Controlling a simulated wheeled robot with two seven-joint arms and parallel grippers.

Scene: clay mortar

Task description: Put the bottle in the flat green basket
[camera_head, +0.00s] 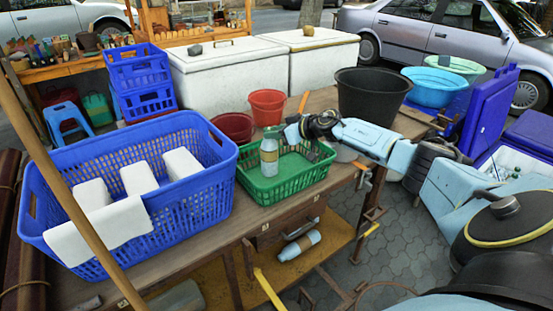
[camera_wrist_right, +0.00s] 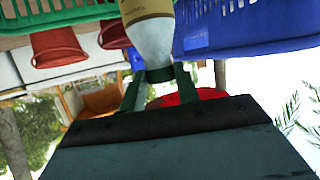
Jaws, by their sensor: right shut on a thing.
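A pale blue-grey bottle (camera_head: 269,158) with a tan label stands upright within the flat green basket's (camera_head: 276,194) outline, near its left side. I cannot tell whether its base touches the basket floor. My right gripper (camera_head: 275,131) is shut on the bottle near its top. In the right wrist view, the gripper fingers (camera_wrist_right: 158,76) close around the narrow neck of the bottle (camera_wrist_right: 150,38), which appears upside down there. My left gripper is not in view.
A large blue basket (camera_head: 190,222) with several white blocks stands left of the green one. Red buckets (camera_head: 267,107) and a black tub (camera_head: 371,95) stand behind. Another bottle (camera_head: 299,245) lies on the lower shelf. A slanted wooden pole (camera_head: 62,187) crosses the left foreground.

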